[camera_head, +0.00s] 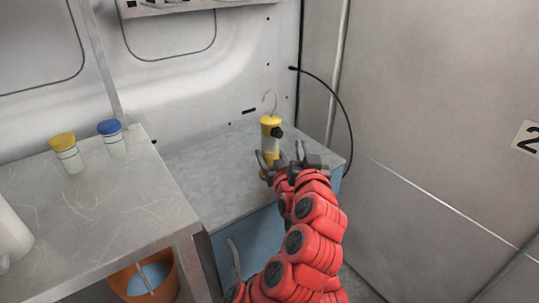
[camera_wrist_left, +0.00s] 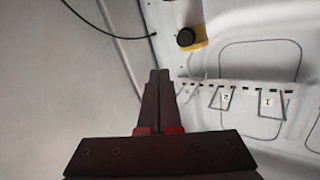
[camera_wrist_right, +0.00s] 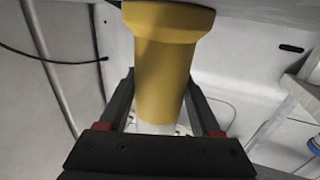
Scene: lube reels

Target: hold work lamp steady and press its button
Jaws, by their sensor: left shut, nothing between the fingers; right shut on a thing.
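The yellow work lamp (camera_head: 270,145) stands upright near the back right of the low grey worktop, with a wire hook on top. Its black button (camera_head: 277,132) sits on the right side of its head; the button also shows in the left wrist view (camera_wrist_left: 186,38). My right gripper (camera_wrist_right: 160,82) is shut around the lamp's yellow lower body. My left gripper (camera_wrist_left: 158,73) is shut and empty, its fingertips apart from the button in the picture. In the head view red arm links and dark fingers overlap below the lamp, so the two grippers are hard to separate.
A higher bench (camera_head: 130,205) on the left holds a yellow-capped jar (camera_head: 66,155) and a blue-capped jar (camera_head: 112,140). An orange bucket (camera_head: 165,290) is beneath it. A black cable (camera_head: 346,110) curves along the right wall. A numbered hook rack (camera_wrist_left: 235,88) is on the back wall.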

